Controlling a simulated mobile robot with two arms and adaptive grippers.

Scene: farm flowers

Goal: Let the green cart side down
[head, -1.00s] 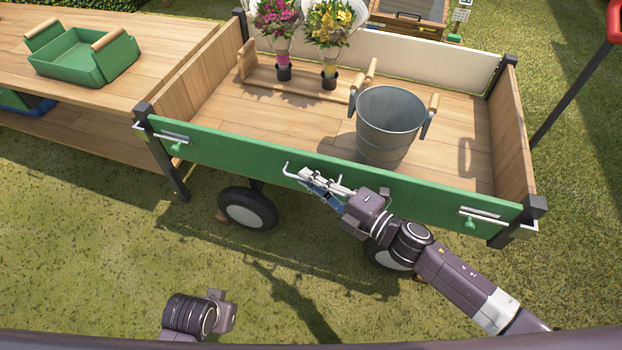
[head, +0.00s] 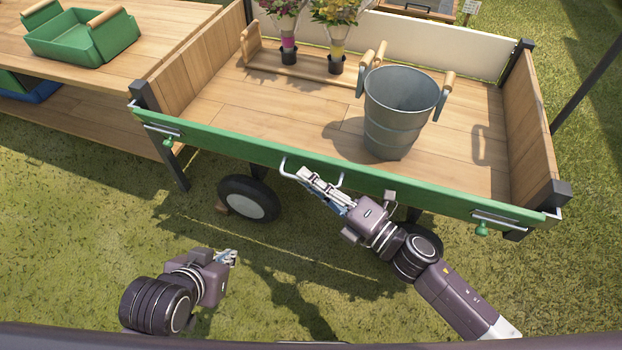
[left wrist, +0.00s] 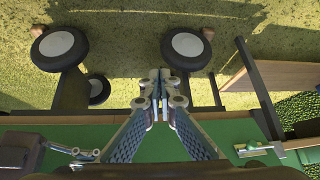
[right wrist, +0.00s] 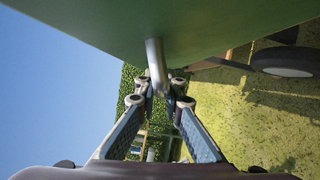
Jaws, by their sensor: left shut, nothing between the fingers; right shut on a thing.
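The green cart side (head: 240,153) spans the near edge of the wooden cart, with a metal latch at each end and a metal bar handle (head: 285,163) near its middle. Its outer face looks thin from above, and its top seems tilted outward; how far is hard to tell. My right gripper (head: 303,174) is shut on the handle. In the right wrist view the handle (right wrist: 156,62) runs between the fingers from the green side (right wrist: 200,25). My left gripper (head: 232,258) is shut and empty, low over the grass in front of the cart.
A metal bucket (head: 395,120) stands on the cart bed, with a wooden-handled carrier and flower bouquets (head: 337,25) behind. A wooden table (head: 160,35) with a green tray (head: 82,38) adjoins at left. A cart wheel (head: 250,198) is below the side.

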